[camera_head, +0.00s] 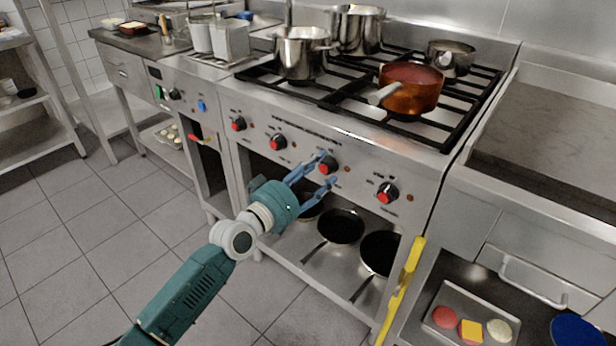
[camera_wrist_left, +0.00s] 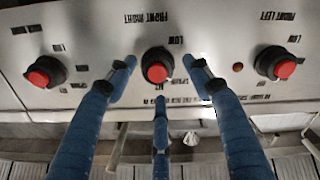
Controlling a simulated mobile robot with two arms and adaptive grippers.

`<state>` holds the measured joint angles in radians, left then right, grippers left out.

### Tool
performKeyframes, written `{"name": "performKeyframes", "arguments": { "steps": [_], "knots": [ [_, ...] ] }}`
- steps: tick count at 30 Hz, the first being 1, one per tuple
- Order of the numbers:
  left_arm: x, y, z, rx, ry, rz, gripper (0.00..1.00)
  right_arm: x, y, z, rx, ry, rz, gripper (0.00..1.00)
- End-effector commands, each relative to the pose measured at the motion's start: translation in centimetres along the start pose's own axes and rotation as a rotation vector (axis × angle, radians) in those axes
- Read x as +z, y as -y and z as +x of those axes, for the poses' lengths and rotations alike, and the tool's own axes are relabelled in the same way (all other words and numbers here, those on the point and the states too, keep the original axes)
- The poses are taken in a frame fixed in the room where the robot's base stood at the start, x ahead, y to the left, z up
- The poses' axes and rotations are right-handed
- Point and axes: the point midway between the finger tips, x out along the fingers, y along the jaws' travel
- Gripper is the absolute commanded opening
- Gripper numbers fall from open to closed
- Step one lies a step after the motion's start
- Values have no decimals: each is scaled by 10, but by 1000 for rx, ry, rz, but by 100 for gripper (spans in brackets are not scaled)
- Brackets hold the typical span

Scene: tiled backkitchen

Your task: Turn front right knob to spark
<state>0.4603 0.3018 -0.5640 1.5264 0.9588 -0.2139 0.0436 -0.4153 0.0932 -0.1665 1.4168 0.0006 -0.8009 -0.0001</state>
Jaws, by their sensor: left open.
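The front right knob (camera_head: 328,164), black with a red cap, is third from the left on the stove's steel front panel. It also shows in the middle of the left wrist view (camera_wrist_left: 156,66), next to a "FRONT RIGHT" label. My left gripper (camera_head: 327,169) is open at this knob. In the left wrist view, two blue fingertips stand on either side of the knob and a third blue finger lies below it in the picture. Whether any finger touches the knob I cannot tell. The knob's pointer is not clear. My right gripper is not in view.
Other red-capped knobs sit either side: one at right (camera_head: 387,193), one at left (camera_head: 278,142). A copper pan (camera_head: 410,88) stands on the grate, its handle toward the front edge. Dark pans (camera_head: 341,227) lie on the shelf below. A yellow object (camera_head: 405,285) stands at the stove's right corner.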

Motion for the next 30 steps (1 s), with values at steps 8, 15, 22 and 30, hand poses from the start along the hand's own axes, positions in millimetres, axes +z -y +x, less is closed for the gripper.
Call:
{"name": "performKeyframes", "arguments": {
  "steps": [8,15,22,30],
  "knots": [
    [1,2,-51,-3,1,3,51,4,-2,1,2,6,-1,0],
    [-1,2,-97,-3,-1,3,51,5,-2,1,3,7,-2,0],
    [-2,1,-115,-1,-4,2,51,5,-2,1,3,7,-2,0],
    [-2,1,-116,-1,-5,1,51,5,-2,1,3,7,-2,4]
  ]
}}
